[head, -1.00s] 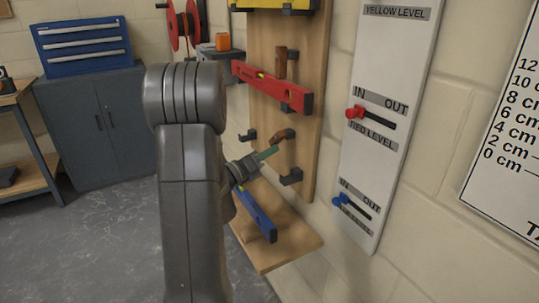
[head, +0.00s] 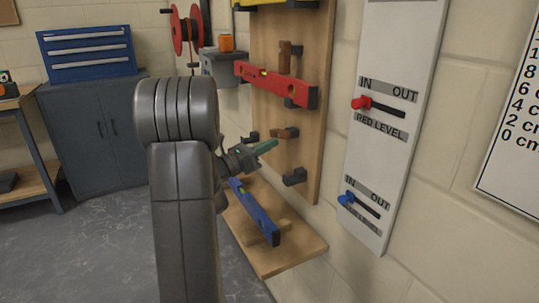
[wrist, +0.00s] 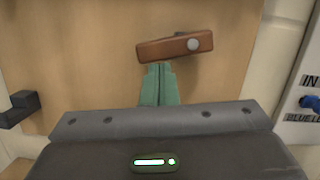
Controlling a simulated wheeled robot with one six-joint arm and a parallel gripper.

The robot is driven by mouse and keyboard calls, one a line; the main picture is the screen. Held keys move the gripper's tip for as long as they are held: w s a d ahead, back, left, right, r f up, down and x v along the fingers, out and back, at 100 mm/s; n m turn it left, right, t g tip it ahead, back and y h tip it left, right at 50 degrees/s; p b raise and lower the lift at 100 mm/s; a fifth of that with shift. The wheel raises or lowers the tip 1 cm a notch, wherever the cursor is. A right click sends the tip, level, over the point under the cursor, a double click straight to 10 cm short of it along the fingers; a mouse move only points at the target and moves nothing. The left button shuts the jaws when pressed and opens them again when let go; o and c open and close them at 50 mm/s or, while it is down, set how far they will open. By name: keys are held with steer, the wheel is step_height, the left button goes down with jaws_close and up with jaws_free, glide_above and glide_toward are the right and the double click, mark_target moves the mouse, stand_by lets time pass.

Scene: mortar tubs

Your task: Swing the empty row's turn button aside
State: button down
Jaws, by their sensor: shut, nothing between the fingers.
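The empty row's turn button (head: 285,132) is a brown wooden bar on the upright wooden board, between the row's two black hooks. In the wrist view the turn button (wrist: 170,48) lies nearly level, its left end slightly lower, with a round grey screw near its right end. My gripper (head: 274,143) is shut and empty, its green fingers pointing at the board. In the wrist view my gripper's fingertips (wrist: 159,66) sit just under the button's left half. I cannot tell whether they touch it.
The blue level (head: 254,211) leans on the wooden shelf (head: 290,255) below. The red level (head: 275,83) hangs above, with an upright turn button (head: 284,56) over it. Black hooks (head: 294,177) (wrist: 20,108) jut from the board. A white IN/OUT panel (head: 385,150) is on the wall to the right.

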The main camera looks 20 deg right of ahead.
steer(key=shift+w+r+m+g+b, duration=0.25)
steer(key=shift+m+g+b, duration=0.15)
steer(key=shift+m, duration=0.7)
steer(key=a+f+b, duration=0.1)
steer(key=a+f, duration=0.5)
steer(key=a, duration=0.3)
steer(key=shift+s+a+f, duration=0.2)
steer(key=shift+s+a, duration=0.2)
